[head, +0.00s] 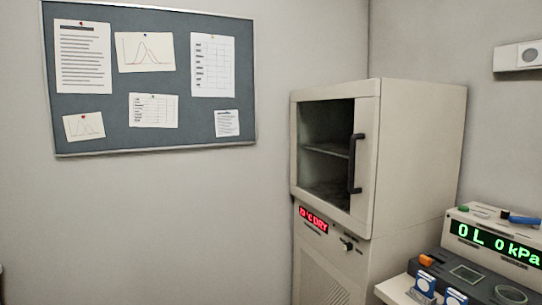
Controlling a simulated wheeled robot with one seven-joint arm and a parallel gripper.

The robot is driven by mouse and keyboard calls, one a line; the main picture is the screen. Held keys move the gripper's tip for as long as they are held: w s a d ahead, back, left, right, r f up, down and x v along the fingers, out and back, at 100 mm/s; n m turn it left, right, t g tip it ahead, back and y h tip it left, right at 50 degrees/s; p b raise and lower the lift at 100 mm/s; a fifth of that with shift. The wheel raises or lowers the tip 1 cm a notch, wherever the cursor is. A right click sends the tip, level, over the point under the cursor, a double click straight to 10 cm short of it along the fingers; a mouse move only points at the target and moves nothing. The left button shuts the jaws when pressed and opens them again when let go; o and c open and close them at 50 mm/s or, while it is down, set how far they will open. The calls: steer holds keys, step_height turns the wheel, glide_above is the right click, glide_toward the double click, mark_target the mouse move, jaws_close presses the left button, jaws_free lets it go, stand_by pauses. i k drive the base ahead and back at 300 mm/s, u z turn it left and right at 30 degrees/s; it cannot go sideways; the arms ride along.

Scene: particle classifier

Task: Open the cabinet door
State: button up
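A tall beige cabinet (418,150) stands in the corner. Its door (366,110) has a pale frame around a dark glass pane and appears closed. A dark vertical handle (353,164) is on the right side of the door. Shelves show behind the pane, and they look empty. Below the door is a panel with a red lit display (313,220) and a small knob. My gripper is not in view.
A bench at the lower right holds a device with a green display (497,244), a dark tray and small blue-and-white items (426,282). It stands close to the cabinet's right side. A pinboard (150,80) hangs on the left wall. The area left of the cabinet looks clear.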

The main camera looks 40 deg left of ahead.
mark_target(364, 141)
steer(key=u, duration=1.25)
